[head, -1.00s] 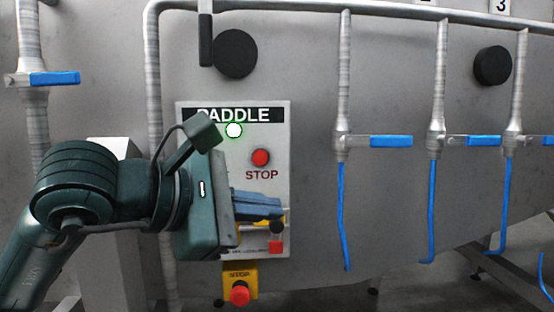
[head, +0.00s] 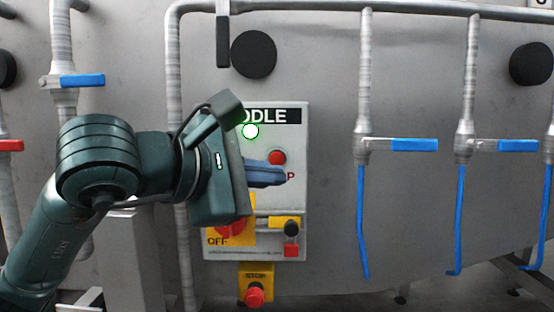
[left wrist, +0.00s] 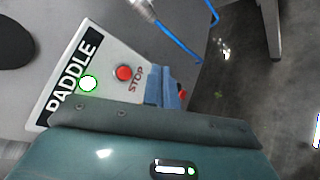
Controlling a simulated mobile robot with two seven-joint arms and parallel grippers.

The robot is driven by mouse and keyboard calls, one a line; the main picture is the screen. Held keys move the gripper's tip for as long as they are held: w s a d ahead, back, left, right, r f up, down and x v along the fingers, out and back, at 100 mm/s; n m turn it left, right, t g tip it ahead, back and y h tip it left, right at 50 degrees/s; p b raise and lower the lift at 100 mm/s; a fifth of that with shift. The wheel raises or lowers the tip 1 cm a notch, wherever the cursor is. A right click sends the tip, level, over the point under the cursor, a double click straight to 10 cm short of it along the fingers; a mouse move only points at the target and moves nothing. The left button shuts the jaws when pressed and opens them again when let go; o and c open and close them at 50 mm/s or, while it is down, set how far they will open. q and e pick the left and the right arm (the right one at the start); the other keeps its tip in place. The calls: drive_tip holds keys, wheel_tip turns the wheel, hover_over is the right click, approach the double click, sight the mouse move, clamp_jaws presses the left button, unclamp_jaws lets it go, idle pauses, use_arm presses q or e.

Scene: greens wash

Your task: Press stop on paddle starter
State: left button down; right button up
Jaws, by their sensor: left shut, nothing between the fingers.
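The paddle starter (head: 298,190) is a light grey panel on the steel tank wall. A lit green-ringed white button (head: 251,131) is near its top. The red round stop button (head: 277,157) is to its right and below; the word STOP is partly hidden by my gripper. My left gripper (head: 284,176), with blue fingers shut and empty, is in front of the panel, its tips just below the red button. In the left wrist view the red button (left wrist: 124,73) is clear, and the blue fingers (left wrist: 163,88) are beside the word STOP. Contact cannot be told. My right gripper is not in view.
Lower on the panel are a red-and-yellow OFF switch (head: 230,230) and a small black knob (head: 292,228). A yellow box with a red stop button (head: 254,294) hangs below. Pipes with blue-handled valves (head: 414,145) and blue hoses stand to the right.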

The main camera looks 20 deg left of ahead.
sight(277, 159)
use_arm(q)
drive_tip(key=w+a, duration=0.2)
drive_tip(key=w, duration=0.5)
drive_tip(key=shift+w+p, duration=0.2)
drive_tip(key=shift+p, duration=0.1)
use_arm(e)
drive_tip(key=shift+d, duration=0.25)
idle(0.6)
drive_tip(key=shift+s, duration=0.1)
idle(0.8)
use_arm(q)
drive_tip(key=shift+w+a, duration=0.15)
drive_tip(key=shift+w, duration=0.25)
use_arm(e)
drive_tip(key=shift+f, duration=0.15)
